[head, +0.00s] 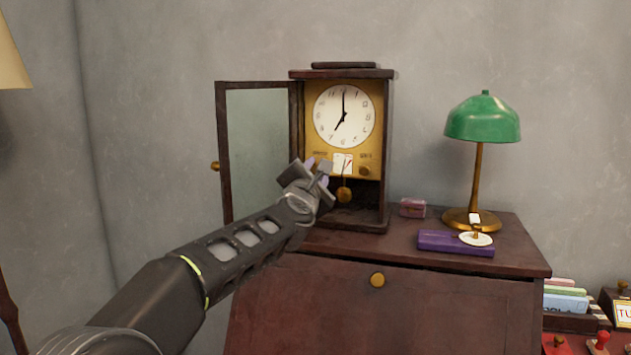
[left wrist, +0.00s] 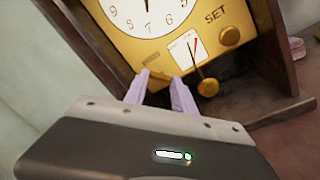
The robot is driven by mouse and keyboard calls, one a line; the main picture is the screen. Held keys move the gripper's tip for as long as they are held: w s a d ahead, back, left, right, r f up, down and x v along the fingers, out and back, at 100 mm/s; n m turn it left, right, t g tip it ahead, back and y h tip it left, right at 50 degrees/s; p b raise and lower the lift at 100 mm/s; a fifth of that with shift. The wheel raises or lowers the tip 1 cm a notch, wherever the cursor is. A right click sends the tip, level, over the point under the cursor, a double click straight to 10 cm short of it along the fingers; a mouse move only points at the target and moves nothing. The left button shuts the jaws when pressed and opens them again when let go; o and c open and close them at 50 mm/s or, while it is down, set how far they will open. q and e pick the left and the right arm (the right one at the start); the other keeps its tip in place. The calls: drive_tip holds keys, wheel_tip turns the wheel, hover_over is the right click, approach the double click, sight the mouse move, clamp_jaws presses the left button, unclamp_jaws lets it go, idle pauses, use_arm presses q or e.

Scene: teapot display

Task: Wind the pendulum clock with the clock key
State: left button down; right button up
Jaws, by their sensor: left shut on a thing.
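The pendulum clock (head: 345,180) stands on the wooden cabinet with its glass door (head: 257,140) swung open to the left. Its white dial (head: 343,115) reads about seven. My left gripper (head: 318,170) is at the lower left of the gold face. In the left wrist view, my left gripper (left wrist: 160,88) is shut on a small brass piece, apparently the clock key (left wrist: 156,75), just below a small label on the face. I cannot tell whether the key is seated in a hole. The brass pendulum bob (left wrist: 208,87) hangs just right of the fingers. My right gripper is out of view.
A SET knob (left wrist: 230,36) and a small gauge (left wrist: 187,47) are on the face.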

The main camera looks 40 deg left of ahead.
use_arm(q)
drive_tip(key=shift+s+a+r+m+t+h+b, duration=0.15)
drive_tip(key=shift+m+t+h+b, duration=0.2)
drive_tip(key=shift+m+b, duration=1.4)
drive_tip(key=shift+w+a+f+m+t+h+b, duration=0.15)
drive_tip(key=shift+m+t+h+b, duration=0.35)
drive_tip(key=shift+m, duration=2.35)
drive_tip(key=shift+s+a+r+m+t+h+b, duration=0.2)
drive_tip(key=shift+m+b, duration=1.15)
drive_tip(key=shift+m, duration=0.95)
drive_tip(key=shift+d, duration=0.1)
drive_tip(key=c, duration=1.3)
unclamp_jaws()
drive_tip(key=shift+f, duration=0.1)
